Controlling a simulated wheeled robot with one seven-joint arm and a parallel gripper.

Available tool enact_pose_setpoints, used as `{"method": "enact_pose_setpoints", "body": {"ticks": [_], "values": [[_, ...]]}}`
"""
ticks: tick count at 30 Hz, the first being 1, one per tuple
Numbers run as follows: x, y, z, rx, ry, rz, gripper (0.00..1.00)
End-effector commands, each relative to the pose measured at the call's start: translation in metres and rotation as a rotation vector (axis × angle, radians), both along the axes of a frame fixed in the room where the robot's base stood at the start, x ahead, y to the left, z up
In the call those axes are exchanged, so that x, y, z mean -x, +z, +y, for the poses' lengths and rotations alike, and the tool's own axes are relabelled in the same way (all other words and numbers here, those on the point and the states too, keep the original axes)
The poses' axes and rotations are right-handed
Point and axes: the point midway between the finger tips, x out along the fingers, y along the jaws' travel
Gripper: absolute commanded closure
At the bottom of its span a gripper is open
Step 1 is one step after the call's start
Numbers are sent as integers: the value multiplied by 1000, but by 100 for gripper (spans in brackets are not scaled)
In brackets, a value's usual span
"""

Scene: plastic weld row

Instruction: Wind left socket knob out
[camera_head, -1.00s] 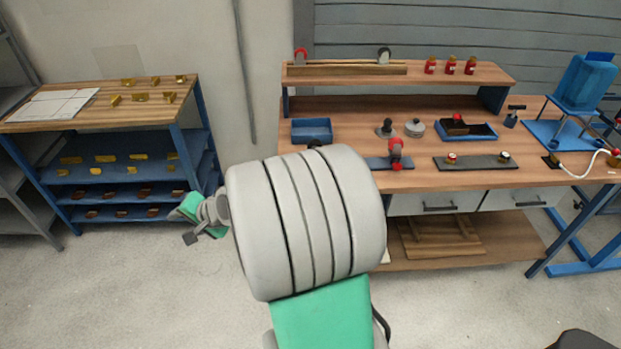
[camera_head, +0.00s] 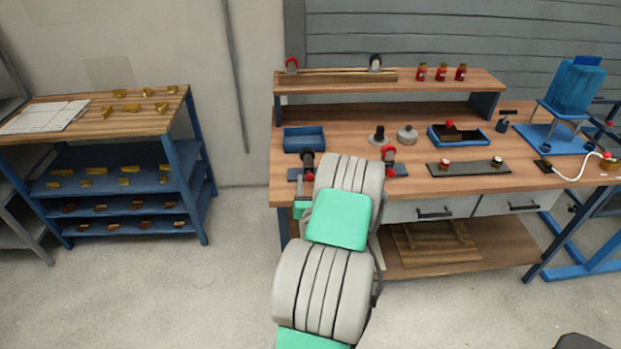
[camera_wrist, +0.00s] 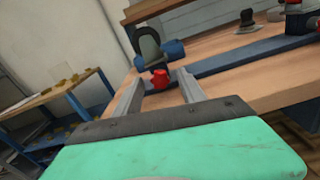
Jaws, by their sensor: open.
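In the wrist view my gripper (camera_wrist: 158,86) is open, its two grey fingers pointing at a red knob (camera_wrist: 160,79). The knob appears between the fingertips; I cannot tell whether they reach around it or stop short. The knob sits at the front of the left socket (camera_wrist: 150,48), a dark and grey upright piece with blue parts at its sides. In the head view the left socket (camera_head: 307,160) stands at the bench's front left, partly beside my arm. The right socket (camera_head: 388,158), with red parts, stands on the same blue bar (camera_head: 400,170).
The wooden bench (camera_head: 300,192) also holds a blue tray (camera_head: 304,138), a black plate (camera_head: 468,168) with two knobs, and a blue chair-like piece (camera_head: 575,92). A raised shelf (camera_head: 440,80) runs along the back. A rack (camera_head: 110,165) stands left, with clear floor between.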

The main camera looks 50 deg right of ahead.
Motion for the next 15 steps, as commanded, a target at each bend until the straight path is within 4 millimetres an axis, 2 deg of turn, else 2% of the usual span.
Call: {"method": "enact_pose_setpoints", "body": {"ticks": [9,15], "values": [[-3,0,-3,2,1,1,53],[-3,0,-3,1,1,1,70]]}}
